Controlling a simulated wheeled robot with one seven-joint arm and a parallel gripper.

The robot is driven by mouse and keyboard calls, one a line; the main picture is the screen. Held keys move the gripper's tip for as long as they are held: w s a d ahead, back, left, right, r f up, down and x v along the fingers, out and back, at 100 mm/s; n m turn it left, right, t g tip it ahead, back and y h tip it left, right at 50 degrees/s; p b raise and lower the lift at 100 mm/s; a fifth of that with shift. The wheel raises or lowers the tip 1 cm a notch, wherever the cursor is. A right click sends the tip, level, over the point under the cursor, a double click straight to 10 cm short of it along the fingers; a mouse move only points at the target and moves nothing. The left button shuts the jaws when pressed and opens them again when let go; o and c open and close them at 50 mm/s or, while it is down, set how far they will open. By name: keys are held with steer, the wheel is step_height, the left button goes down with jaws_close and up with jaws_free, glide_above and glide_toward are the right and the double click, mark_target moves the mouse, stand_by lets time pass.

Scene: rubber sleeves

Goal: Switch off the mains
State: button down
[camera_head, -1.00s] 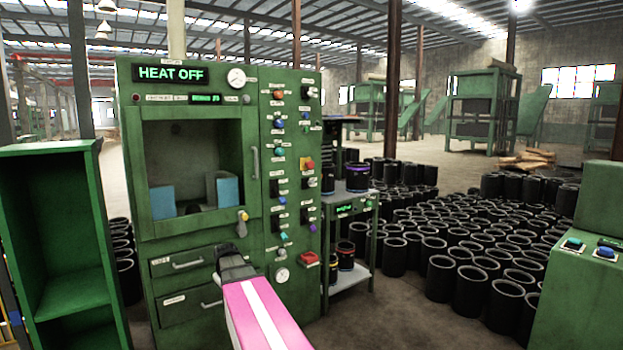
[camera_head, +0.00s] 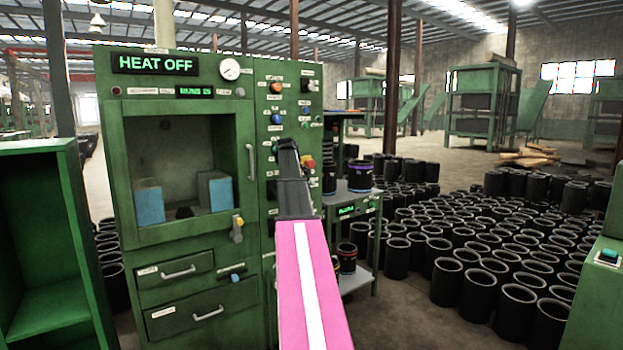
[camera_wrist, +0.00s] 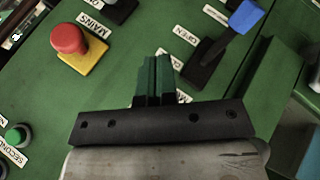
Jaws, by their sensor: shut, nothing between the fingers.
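A red knob on a yellow plate (camera_head: 308,163) sits on the right column of the green machine, partly hidden behind my gripper in the head view. In the wrist view the red knob (camera_wrist: 69,39) shows whole at upper left, beside a label reading MAINS (camera_wrist: 95,22). My gripper (camera_head: 287,147) is raised in front of the control column. In the wrist view its fingers (camera_wrist: 155,72) are together and empty, over bare green panel to the right of and below the red knob, apart from it.
A blue-tipped lever (camera_wrist: 244,17) on a black base stands right of the fingers in the wrist view, a green button (camera_wrist: 16,135) at lower left. The machine display (camera_head: 155,64) reads HEAT OFF. A small shelf table (camera_head: 350,207) and many black sleeves (camera_head: 455,262) are at right.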

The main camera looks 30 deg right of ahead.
steer(key=w+d+r, duration=0.1)
steer(key=d+r, duration=0.3)
steer(key=r, duration=0.1)
steer(key=shift+d+h, duration=0.3)
steer(key=shift+h, duration=0.1)
steer(key=shift+w+f, duration=0.1)
steer(key=shift+f, duration=0.05)
glide_toward(310, 182)
steer(key=w+a+x, duration=0.1)
steer(key=x, duration=0.5)
steer(key=shift+d+f, duration=0.15)
steer(key=shift+d, duration=0.55)
steer(key=shift+s+f+t, duration=0.15)
steer(key=shift+s+t, duration=0.05)
steer(key=shift+t, duration=0.2)
